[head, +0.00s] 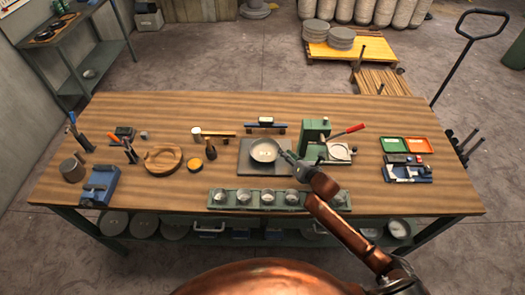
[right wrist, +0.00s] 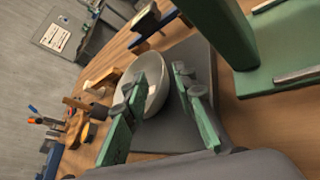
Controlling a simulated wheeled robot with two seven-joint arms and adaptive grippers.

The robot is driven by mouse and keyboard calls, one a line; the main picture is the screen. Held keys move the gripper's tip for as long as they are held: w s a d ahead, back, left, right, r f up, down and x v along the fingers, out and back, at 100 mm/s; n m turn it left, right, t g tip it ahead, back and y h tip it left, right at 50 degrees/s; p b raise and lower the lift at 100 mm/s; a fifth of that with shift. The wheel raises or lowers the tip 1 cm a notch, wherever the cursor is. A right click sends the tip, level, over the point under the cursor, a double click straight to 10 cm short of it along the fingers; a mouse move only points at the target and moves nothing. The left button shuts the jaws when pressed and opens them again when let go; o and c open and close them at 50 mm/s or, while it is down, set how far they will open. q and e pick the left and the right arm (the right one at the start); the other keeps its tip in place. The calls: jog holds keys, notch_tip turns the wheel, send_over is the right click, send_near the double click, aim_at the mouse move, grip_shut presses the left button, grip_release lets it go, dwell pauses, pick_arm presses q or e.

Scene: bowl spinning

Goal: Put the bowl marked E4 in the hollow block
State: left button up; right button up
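A grey metal bowl (head: 264,149) sits on a dark square plate (head: 243,168) in the middle of the table. A small mark shows inside it, too small to read. The hollow block (head: 152,168), a round wooden piece with a hollow, lies to its left. My right gripper (head: 283,154) is at the bowl's right side. In the right wrist view my right gripper (right wrist: 166,66) has its green fingers apart, one in front of the bowl (right wrist: 157,88) and one beside its rim. Whether they touch it is unclear. My left gripper is out of view.
A green rack (head: 230,206) with several small bowls stands along the front edge. A green press (head: 313,138) with a red handle stands just right of the plate. Red and green trays (head: 392,145) lie further right. Tools and a blue vise (head: 100,185) are at the left.

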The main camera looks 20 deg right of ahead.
aim_at(276, 145)
jog(key=shift+w+a, duration=0.15)
jog(key=shift+w, duration=0.2)
jog(key=x, duration=0.2)
jog(key=shift+w+f, duration=0.2)
jog(key=shift+w, duration=0.05)
jog(key=shift+x, duration=1.2)
jog(key=shift+w+a+f, duration=0.1)
jog(key=shift+w+f, duration=0.2)
jog(key=shift+w, duration=0.1)
grip_shut()
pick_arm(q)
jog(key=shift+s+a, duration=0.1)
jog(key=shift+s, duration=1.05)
